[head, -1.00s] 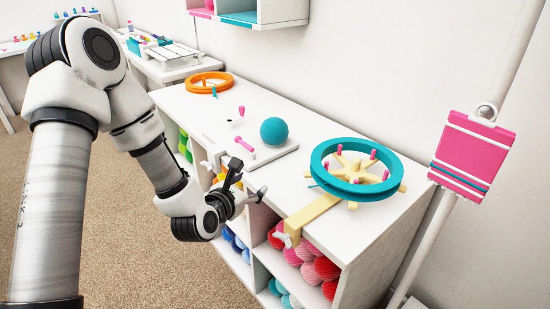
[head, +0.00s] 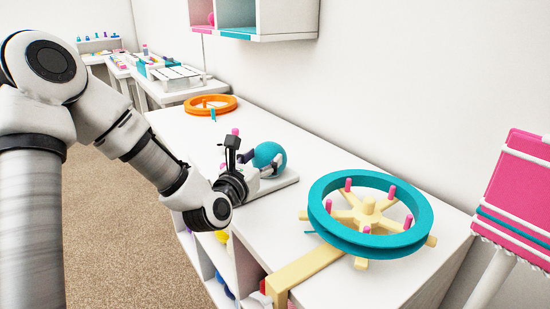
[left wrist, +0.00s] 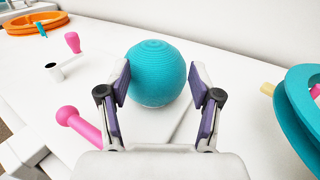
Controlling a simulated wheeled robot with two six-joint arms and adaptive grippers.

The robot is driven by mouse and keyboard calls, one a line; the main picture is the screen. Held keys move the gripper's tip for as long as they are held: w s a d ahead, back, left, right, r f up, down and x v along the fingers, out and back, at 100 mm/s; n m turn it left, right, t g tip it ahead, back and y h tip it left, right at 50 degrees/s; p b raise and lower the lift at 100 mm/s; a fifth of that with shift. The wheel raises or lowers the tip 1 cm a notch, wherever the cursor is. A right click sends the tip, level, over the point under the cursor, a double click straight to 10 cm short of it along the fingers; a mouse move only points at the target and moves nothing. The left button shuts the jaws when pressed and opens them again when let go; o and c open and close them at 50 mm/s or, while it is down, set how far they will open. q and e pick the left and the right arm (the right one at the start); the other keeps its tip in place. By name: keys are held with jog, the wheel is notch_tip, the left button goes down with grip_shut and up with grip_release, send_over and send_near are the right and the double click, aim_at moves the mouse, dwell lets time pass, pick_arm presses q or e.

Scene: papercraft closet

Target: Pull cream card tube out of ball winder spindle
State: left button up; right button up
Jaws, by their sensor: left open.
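A teal yarn ball (head: 268,156) sits over a white board (head: 283,182) on the white table, and it fills the middle of the left wrist view (left wrist: 158,68). No cream card tube shows; the ball may hide it and the spindle. My left gripper (left wrist: 160,84) is open, with its two purple-padded fingers at the near left and right sides of the ball. In the head view the gripper (head: 262,164) is at the ball's near side; whether the pads touch it I cannot tell. My right gripper is out of view.
A pink-knobbed handle (left wrist: 80,124) lies left of the ball, with a pink-topped crank (left wrist: 72,42) behind. A teal wheel (head: 338,228) on cream spokes stands at the right. An orange ring (head: 211,103) lies at the far end. Table between ring and ball is mostly clear.

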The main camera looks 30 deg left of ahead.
aim_at(266, 153)
pick_arm(q)
jog(key=w, duration=0.2)
jog(key=w+a, duration=0.1)
jog(key=w, duration=0.2)
jog(key=shift+w+a+f+b, duration=0.2)
jog(key=shift+w+b, duration=0.05)
jog(key=shift+b, duration=0.05)
jog(key=shift+s+r, duration=0.1)
jog(key=shift+c, duration=0.6)
jog(key=c, duration=0.8)
jog(key=shift+r+p, duration=2.25)
jog(key=shift+r, duration=4.25)
